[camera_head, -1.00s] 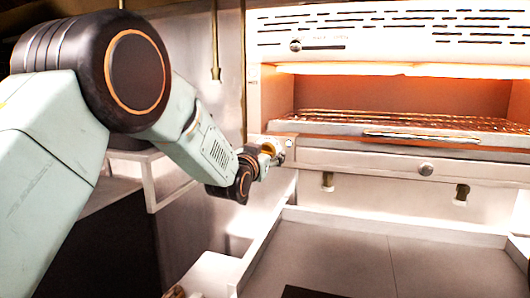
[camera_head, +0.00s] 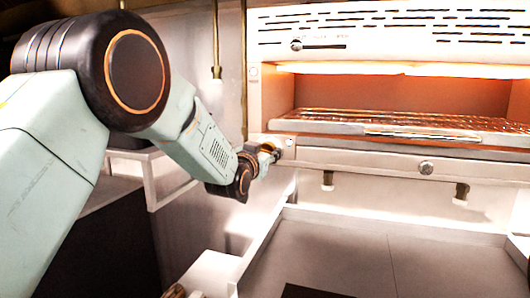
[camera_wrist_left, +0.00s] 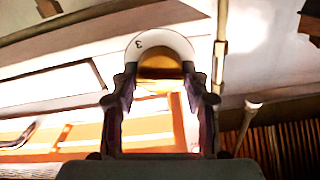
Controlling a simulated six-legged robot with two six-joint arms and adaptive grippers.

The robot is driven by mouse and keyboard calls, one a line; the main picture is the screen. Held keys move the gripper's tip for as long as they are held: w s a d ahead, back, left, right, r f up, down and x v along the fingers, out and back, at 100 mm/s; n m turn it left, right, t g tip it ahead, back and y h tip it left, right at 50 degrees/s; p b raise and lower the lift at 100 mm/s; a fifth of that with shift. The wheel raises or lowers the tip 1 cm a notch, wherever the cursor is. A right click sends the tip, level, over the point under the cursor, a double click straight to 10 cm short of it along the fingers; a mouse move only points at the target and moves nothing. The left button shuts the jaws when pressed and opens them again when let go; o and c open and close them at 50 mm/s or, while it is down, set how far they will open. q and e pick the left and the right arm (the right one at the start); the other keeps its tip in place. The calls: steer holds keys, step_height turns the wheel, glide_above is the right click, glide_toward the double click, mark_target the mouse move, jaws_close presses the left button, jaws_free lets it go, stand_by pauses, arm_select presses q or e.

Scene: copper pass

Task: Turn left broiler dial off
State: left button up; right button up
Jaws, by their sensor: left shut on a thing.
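The broiler (camera_head: 345,158) glows orange inside, at the right of the head view. Its left dial is at the front's left corner, mostly hidden there by my gripper. In the left wrist view the left broiler dial (camera_wrist_left: 160,68) is a brass knob on a white disc marked with a "3". My left gripper (camera_head: 270,152) reaches it from the left. In the wrist view its two dark fingers (camera_wrist_left: 161,88) stand on either side of the knob, shut on it. My right gripper does not show.
A wire rack (camera_head: 420,120) sits inside the broiler. A round knob (camera_head: 426,167) is at the middle of the lower front. A slider (camera_head: 296,45) is on the top panel. A wide grey tray-like surface (camera_head: 330,250) lies below, largely clear.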

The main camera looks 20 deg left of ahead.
arm_select(q)
steer(key=shift+n, duration=0.6)
steer(key=n, duration=0.3)
steer(key=shift+a, duration=0.1)
steer(key=n, duration=0.5)
steer(key=shift+a+n+b, duration=0.1)
steer(key=shift+n+b, duration=0.2)
steer(key=shift+b, duration=0.1)
steer(key=n, duration=1)
steer(key=shift+a+f, duration=0.1)
steer(key=shift+f, duration=0.05)
stand_by(0.4)
